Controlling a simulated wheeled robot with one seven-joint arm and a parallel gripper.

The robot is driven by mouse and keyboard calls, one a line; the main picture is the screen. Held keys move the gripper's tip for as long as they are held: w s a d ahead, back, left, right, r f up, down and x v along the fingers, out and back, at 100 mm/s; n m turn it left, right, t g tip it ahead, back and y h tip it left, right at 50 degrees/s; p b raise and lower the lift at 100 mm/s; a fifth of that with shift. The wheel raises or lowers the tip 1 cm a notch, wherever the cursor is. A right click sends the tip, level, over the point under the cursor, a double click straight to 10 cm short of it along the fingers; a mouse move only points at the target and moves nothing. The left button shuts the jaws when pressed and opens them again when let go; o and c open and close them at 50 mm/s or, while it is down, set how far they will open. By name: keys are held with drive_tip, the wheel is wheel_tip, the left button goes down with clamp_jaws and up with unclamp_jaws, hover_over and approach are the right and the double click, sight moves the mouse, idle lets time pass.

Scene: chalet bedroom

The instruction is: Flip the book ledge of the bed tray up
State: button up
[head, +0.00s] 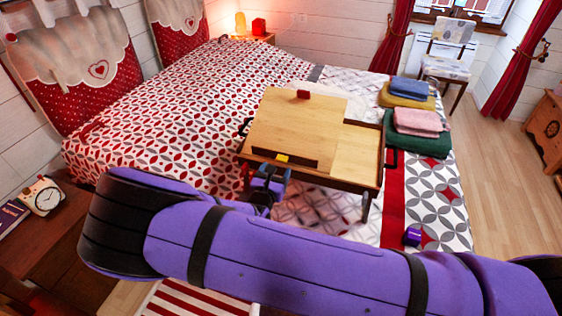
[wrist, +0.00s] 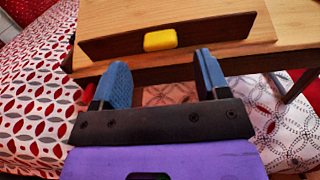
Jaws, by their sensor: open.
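The wooden bed tray (head: 295,124) stands on the bed, and its front edge also shows in the wrist view (wrist: 200,66). The book ledge (head: 262,153) is a long dark strip along the near edge of the tray's large panel. In the wrist view the ledge (wrist: 112,46) crosses the top, with a yellow tab (wrist: 160,40) at its middle. I cannot tell its exact angle. My gripper (head: 268,180) is just in front of the tray's near edge. In the wrist view its blue fingers (wrist: 162,80) are open and empty, pointing toward the tab, apart from it.
A small red block (head: 303,94) is at the panel's far edge. Folded pink and green cloths (head: 417,123) and blue and yellow ones (head: 408,90) lie right of the tray. A clock (head: 45,197) stands at left.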

sight(281, 160)
drive_tip(key=shift+x, duration=2.5)
drive_tip(key=c, duration=0.9)
drive_tip(key=shift+s+f+t+h, duration=0.1)
drive_tip(key=shift+f+t+h, duration=0.15)
drive_tip(key=shift+t, duration=0.45)
drive_tip(key=shift+s+f+t+h, duration=0.15)
drive_tip(key=shift+f+t+h, duration=0.1)
drive_tip(key=shift+t, duration=0.45)
drive_tip(key=o, duration=0.9)
